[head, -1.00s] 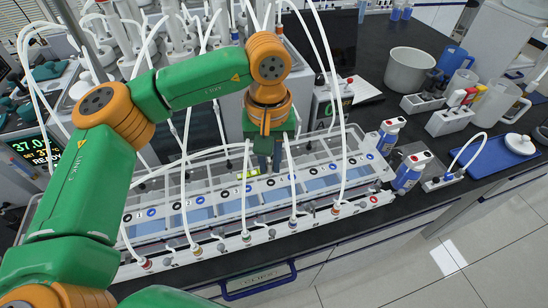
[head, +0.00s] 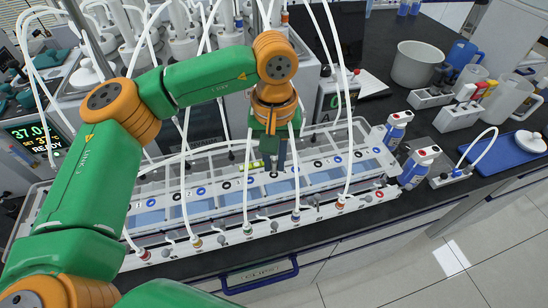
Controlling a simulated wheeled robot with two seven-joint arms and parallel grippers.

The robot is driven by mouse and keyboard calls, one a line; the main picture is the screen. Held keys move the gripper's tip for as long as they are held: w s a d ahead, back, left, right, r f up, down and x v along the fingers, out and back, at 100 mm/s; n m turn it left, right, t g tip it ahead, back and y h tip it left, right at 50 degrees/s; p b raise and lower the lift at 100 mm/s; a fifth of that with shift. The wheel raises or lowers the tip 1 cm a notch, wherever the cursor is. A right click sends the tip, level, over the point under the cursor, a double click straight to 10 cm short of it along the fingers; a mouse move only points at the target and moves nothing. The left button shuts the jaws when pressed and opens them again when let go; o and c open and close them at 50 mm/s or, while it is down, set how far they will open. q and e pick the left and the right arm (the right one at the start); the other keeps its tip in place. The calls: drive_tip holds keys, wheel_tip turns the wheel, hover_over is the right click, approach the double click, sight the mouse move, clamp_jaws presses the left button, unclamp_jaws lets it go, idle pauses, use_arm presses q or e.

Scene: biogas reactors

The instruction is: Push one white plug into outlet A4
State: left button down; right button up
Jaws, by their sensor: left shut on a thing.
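My left gripper (head: 275,162) points down over the clear-lidded reactor tray (head: 160,190), near the middle of its length. Its fingers look closed together; the thing between them is hidden or too small to make out, perhaps a white plug. Numbered black and blue discs run along the tray. A white front rail (head: 180,247) carries several fittings with coloured rings and small grey knobs. The label of outlet A4 cannot be read, so I cannot tell which fitting it is. My right gripper is not in view.
White tubes arch down to the rail around my left gripper. Two white-and-blue bottles (head: 417,167) stand at the tray's right end. A small white block with a looped tube (head: 450,177), a grey pot (head: 417,65) and a blue tray (head: 510,153) lie further right.

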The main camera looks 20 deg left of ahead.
use_arm(q)
drive_tip(key=shift+f+b, duration=0.85)
drive_tip(key=shift+f, duration=0.05)
idle(1.3)
drive_tip(key=c, duration=0.7)
unclamp_jaws()
drive_tip(key=shift+c, duration=0.2)
drive_tip(key=shift+r+b, duration=0.4)
drive_tip(key=shift+r, duration=3.2)
